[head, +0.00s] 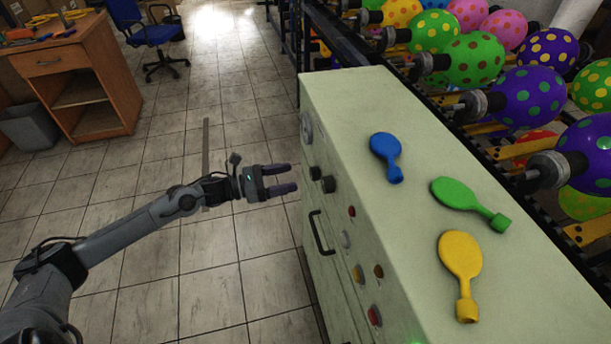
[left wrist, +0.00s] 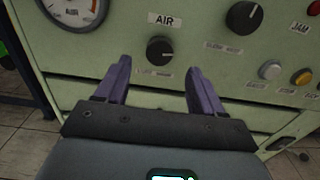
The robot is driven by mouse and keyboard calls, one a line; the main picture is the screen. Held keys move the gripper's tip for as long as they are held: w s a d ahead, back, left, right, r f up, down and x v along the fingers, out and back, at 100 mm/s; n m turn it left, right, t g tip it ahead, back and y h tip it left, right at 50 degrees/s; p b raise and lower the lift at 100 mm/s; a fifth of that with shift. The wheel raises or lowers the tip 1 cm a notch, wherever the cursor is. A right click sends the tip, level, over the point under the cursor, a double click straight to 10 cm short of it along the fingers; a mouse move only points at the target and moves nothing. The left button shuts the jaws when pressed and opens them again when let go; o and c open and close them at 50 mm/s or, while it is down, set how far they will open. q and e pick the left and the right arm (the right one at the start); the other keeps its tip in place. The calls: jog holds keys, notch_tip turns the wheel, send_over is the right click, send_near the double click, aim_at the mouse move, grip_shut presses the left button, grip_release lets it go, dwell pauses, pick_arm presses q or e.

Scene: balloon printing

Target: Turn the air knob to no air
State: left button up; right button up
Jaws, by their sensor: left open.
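The air knob is a round black knob (left wrist: 160,51) under the label "AIR" (left wrist: 165,19) on the green cabinet's front panel. Its white pointer mark points to the right in the left wrist view. In the head view, black knobs (head: 328,184) show on the cabinet's side face. My left gripper (head: 292,178) is open, with its two purple fingers pointing at the panel. In the left wrist view the open fingers (left wrist: 155,82) stand on either side below the knob, and appear apart from it. The small text under the knob is unreadable. My right gripper is not seen.
A second black knob (left wrist: 243,17) sits to the right, with several buttons such as a yellow one (left wrist: 302,76). A gauge (left wrist: 73,8) is at upper left. Deflated balloons, such as the blue one (head: 386,152), lie on the cabinet top (head: 345,100).

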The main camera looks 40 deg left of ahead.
aim_at(311, 173)
pick_arm(q)
jog(key=shift+b+x, duration=0.55)
jog(key=shift+x, duration=2.55)
jog(key=shift+c, duration=0.5)
jog(key=c, duration=0.9)
